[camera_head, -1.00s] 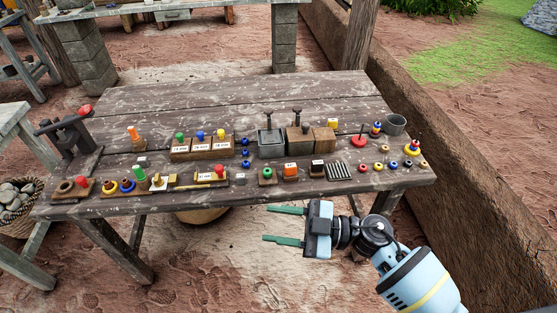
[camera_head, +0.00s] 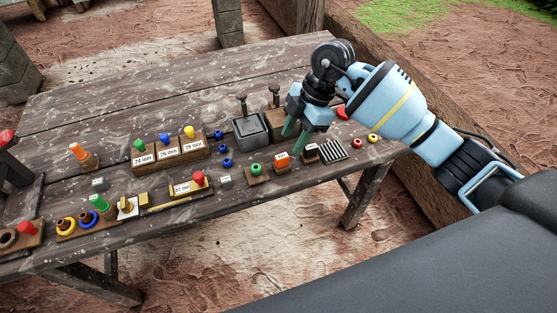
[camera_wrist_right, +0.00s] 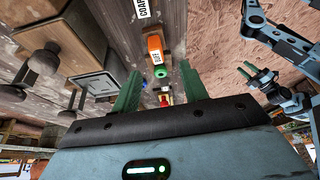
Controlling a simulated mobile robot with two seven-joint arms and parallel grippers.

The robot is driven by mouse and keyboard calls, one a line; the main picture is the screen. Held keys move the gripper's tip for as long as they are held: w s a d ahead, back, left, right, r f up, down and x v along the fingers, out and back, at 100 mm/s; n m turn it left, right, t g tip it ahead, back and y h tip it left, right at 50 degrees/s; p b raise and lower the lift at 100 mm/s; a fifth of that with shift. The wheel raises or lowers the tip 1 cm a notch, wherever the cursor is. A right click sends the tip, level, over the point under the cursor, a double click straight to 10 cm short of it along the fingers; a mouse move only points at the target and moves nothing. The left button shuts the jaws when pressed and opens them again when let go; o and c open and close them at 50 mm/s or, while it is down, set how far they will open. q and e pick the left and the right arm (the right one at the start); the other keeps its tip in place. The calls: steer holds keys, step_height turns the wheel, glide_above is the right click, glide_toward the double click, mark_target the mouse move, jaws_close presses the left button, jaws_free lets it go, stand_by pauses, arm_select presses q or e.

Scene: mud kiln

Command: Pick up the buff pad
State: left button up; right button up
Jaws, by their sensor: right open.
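The buff pad is a small orange block (camera_head: 282,159) on a dark base near the table's front edge. The wrist view shows the orange block with its BUFF label (camera_wrist_right: 156,52), just beyond and between my green fingertips. My right gripper (camera_head: 296,133) points down, behind and above the pad in the head view. It is open and empty, with a clear gap between its fingers (camera_wrist_right: 160,70). The pad appears apart from the fingers. An arm end that looks like my left gripper (camera_wrist_right: 264,84) shows small at the right of the wrist view; its jaws are unclear.
A pad labelled COARSE (camera_wrist_right: 142,8) and a ribbed grey block (camera_head: 333,150) are right of the buff pad. A green-knobbed piece (camera_head: 257,170) is left. The table's back left is clear.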

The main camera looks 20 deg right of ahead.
mark_target(282, 156)
steer(key=shift+x, duration=0.9)
steer(key=shift+w+b+x, duration=0.15)
steer(key=shift+x, duration=1.35)
steer(key=shift+w+b+x, duration=0.15)
steer(key=shift+x, duration=1.35)
jaws_close()
